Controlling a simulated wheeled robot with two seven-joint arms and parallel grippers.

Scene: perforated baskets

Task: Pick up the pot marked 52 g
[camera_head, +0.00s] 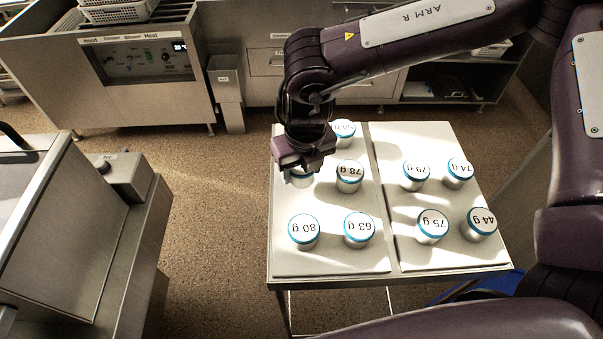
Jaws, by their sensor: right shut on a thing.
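My right gripper (302,163) is at the left side of the table, shut on a pot (301,180). Only part of this pot shows below the fingers, with a bit of its blue rim. Its mark is hidden, so I cannot read 52 g on it. I cannot tell whether it stands on the board or is lifted. No other pot in view reads 52 g. My left gripper is not in view.
Close around the held pot stand the 78 g pot (349,177) and a partly hidden pot (343,133) behind. The 80 g pot (304,232) and 63 g pot (359,229) are in front. Several pots, including 79 g (415,175), stand on the right board (408,135).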

